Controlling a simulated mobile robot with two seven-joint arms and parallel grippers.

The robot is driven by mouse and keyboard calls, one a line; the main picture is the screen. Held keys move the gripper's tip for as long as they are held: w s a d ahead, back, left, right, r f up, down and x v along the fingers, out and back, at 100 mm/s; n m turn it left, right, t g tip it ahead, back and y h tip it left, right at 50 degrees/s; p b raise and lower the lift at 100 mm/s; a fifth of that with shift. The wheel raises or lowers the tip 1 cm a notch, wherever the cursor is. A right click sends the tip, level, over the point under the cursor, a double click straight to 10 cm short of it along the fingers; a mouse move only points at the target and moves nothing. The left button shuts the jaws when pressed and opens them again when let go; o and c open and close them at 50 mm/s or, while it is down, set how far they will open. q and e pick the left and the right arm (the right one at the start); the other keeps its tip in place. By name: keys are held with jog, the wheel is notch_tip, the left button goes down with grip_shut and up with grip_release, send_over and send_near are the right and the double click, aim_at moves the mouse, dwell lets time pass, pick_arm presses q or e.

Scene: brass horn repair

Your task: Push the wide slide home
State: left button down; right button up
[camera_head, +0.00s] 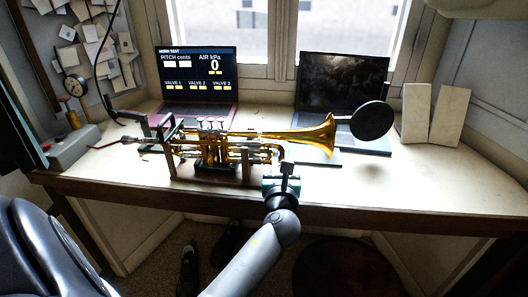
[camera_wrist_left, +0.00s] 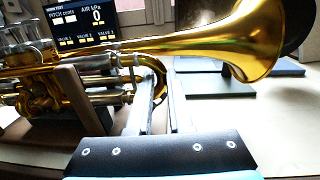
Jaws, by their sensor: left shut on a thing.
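The brass horn (camera_head: 225,145) lies level in a wooden stand (camera_head: 183,168) on the bench, its bell (camera_head: 322,133) to the right. A curved brass slide bow (camera_wrist_left: 157,72), seemingly the wide slide, sits at the right end of the lower tubing, below the bell tube. My left gripper (camera_head: 288,170) is at that end, near the bench's front edge. In the left wrist view, its two fingers (camera_wrist_left: 160,105) point up at the bow and are shut on it. The fingers hide part of the bow, so any gap at the tube joint cannot be told. My right gripper is not in view.
A laptop (camera_head: 198,75) reading air 0 kPa stands behind the horn, with a second laptop (camera_head: 342,80) to its right. A round black disc (camera_head: 372,120) stands before the bell. A grey box (camera_head: 72,145) sits at left.

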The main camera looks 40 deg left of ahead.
pick_arm(q)
jog(key=shift+d+f+h+p, duration=0.1)
jog(key=shift+h+p, duration=0.2)
jog(key=shift+p, duration=0.35)
dwell(1.0)
jog(key=shift+s+a+p, duration=0.2)
jog(key=shift+a+p, duration=0.1)
jog(key=shift+a, duration=0.05)
dwell(0.5)
dwell(0.5)
dwell(0.8)
jog(key=c, duration=0.8)
grip_release()
jog(key=shift+o, duration=0.2)
jog(key=shift+w, duration=0.1)
